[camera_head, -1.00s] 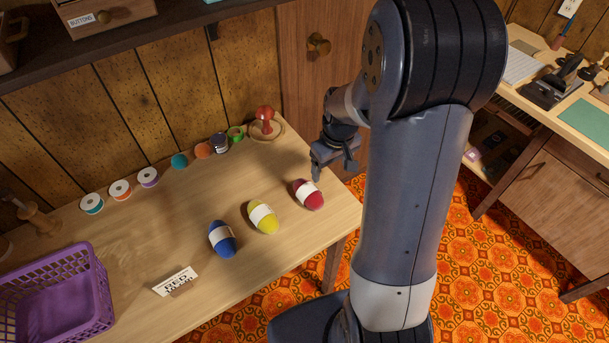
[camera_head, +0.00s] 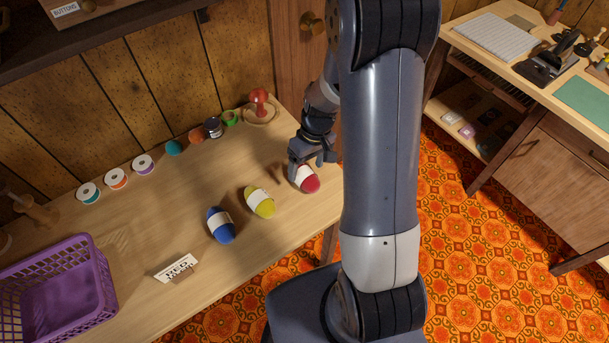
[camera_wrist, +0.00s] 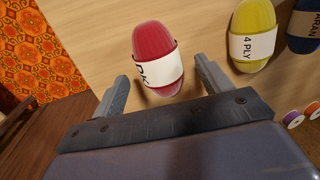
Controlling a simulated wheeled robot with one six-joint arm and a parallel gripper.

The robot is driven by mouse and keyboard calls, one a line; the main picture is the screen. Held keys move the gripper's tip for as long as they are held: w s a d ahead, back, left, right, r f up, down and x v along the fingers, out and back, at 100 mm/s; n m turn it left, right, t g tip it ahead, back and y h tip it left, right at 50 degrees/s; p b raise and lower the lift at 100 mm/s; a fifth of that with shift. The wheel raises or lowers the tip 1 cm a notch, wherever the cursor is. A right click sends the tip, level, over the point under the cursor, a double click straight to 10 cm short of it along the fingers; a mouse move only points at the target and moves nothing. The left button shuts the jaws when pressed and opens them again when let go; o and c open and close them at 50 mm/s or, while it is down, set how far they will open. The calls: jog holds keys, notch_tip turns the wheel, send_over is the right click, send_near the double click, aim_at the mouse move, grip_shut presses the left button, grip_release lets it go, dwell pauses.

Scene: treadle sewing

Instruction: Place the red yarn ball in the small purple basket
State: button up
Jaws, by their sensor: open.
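The red yarn ball (camera_head: 310,183) has a white paper band and lies on the table's right part. It also shows in the wrist view (camera_wrist: 152,42), its banded lower end lying between the fingertips. My gripper (camera_head: 310,164) is open just above and behind the ball, and its fingers partly hide it in the head view. In the wrist view my gripper's fingers (camera_wrist: 160,85) stand on either side of the ball's near end, with gaps at both sides. The purple basket (camera_head: 98,290) stands at the table's front left, cut by the frame; its visible inside is empty.
Yellow yarn (camera_head: 260,203) and blue yarn (camera_head: 221,226) lie left of the red ball. A small "RED" card (camera_head: 177,268) stands near the basket. Thread spools (camera_head: 116,178) line the back, with a red-topped object (camera_head: 259,103) at the back right. The middle left of the table is clear.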

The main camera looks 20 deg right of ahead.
jog(key=shift+a+f, duration=0.15)
jog(key=shift+f, duration=1.25)
jog(key=c, duration=1.1)
jog(key=shift+r, duration=0.15)
jog(key=shift+c, duration=0.2)
